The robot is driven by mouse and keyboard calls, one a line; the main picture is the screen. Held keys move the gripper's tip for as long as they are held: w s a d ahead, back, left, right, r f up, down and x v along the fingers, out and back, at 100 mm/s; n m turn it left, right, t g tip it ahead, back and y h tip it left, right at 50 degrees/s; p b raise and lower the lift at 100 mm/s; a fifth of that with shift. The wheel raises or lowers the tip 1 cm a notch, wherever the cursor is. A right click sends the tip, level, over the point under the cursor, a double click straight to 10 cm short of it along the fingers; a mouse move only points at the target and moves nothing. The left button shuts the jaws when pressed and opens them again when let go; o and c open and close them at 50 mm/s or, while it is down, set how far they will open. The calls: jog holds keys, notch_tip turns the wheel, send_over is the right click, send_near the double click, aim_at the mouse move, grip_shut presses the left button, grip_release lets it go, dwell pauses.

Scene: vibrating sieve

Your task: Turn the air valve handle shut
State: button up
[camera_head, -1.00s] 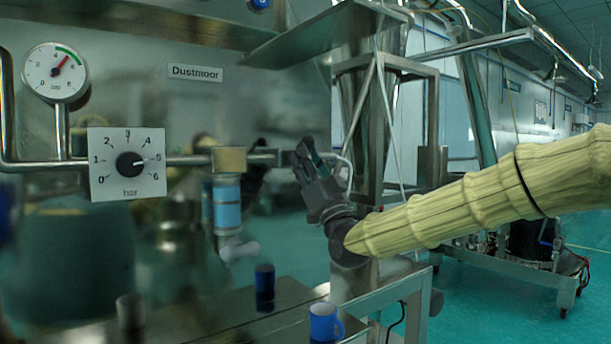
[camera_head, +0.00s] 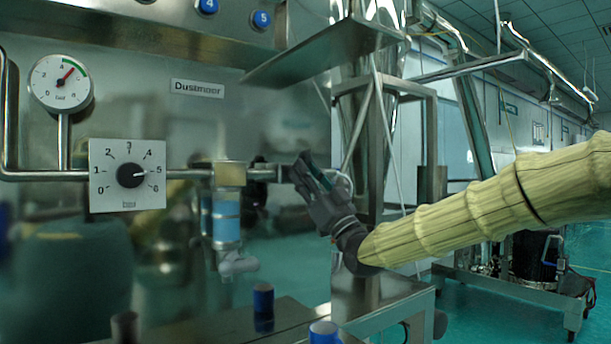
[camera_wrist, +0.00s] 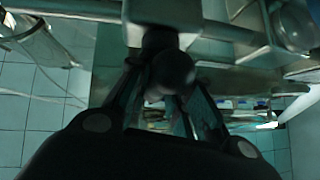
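The air line (camera_head: 190,174) runs right from the dial panel through a brass-coloured block with a blue-banded bowl (camera_head: 226,212) below it. My gripper (camera_head: 304,170) is at the right end of this line, its dark fingers pointing up and left. In the wrist view a dark rounded knob on a short stem, seemingly the valve handle (camera_wrist: 172,72), lies in front of my gripper (camera_wrist: 165,95), between the finger sides. Contact with it cannot be told, nor can finger closure. In the head view the handle is not clearly distinguishable near the fingers.
A pressure gauge (camera_head: 61,83) and a dial panel (camera_head: 150,195), its pointer near 5, are at the left. A metal shelf (camera_head: 320,50) is above my gripper. Blue buttons (camera_head: 261,19) are above.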

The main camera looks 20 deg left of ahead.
jog(key=o, duration=0.4)
jog(key=shift+c, duration=0.2)
jog(key=v, duration=1.2)
jog(key=shift+f, duration=0.1)
